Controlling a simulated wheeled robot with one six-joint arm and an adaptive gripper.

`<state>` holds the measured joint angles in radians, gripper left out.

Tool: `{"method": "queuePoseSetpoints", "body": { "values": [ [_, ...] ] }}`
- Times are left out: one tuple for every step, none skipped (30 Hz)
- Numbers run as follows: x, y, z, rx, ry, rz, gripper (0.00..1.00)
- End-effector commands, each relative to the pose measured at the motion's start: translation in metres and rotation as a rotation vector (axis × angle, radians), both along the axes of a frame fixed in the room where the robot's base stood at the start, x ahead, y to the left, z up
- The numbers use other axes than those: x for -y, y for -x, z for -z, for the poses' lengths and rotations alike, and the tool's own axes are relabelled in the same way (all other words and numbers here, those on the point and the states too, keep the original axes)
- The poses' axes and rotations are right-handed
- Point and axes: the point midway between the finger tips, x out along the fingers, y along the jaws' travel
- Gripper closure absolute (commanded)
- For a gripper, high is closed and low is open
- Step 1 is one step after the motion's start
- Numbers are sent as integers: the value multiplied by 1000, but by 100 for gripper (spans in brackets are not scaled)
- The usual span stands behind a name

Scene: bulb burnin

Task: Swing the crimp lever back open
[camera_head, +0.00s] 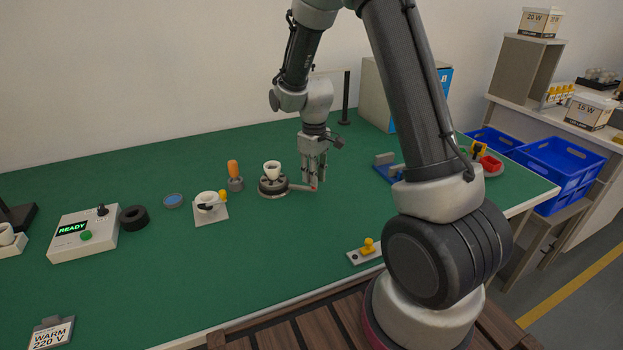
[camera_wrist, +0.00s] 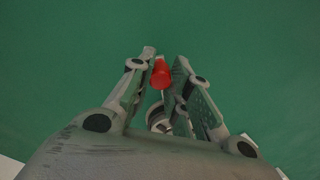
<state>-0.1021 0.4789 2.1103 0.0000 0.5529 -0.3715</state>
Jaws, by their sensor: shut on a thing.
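The crimp lever (camera_head: 300,187) reaches out to the right from a dark round base (camera_head: 272,190) with a white cup-shaped piece (camera_head: 272,170) on top. Its red end knob (camera_head: 313,188) is at my gripper's fingertips. My gripper (camera_head: 314,180) points down over the green bench, to the right of the base. In the wrist view the red knob (camera_wrist: 160,74) sits between the two fingers of my gripper (camera_wrist: 160,68), which are shut on it. The lever's arm below the knob is mostly hidden by the fingers in the wrist view.
A control box (camera_head: 84,233) reading READY is farther left. A blue fixture (camera_head: 386,172) is to the right. Green bench (camera_head: 290,260) in front of the lever is clear.

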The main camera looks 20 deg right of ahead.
Motion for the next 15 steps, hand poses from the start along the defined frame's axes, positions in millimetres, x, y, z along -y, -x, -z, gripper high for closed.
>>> {"method": "queuePoseSetpoints", "body": {
  "values": [
    [4, -6, 0, 2, 0, -39, 100],
    [6, -9, 0, 2, 0, -67, 100],
    [8, -13, 0, 2, 0, -106, 100],
    [10, -16, 0, 1, 0, -135, 100],
    [11, -19, 0, 1, 0, -164, 100],
    [13, -24, 0, 2, 0, -202, 100],
    [15, -27, 0, 3, 1, -230, 100],
    [16, -30, 0, 3, 1, -258, 100],
    [18, -35, 0, 1, 0, -295, 100],
    [19, -38, 0, 1, 0, -322, 100],
    [20, -41, 0, 2, 0, -348, 100],
    [20, -45, 0, 3, 1, -383, 100],
    [21, -48, 0, 3, 1, -408, 100],
    [22, -51, 0, 3, 1, -433, 100],
    [22, -55, 0, 1, 0, -464, 100]
  ]
}}
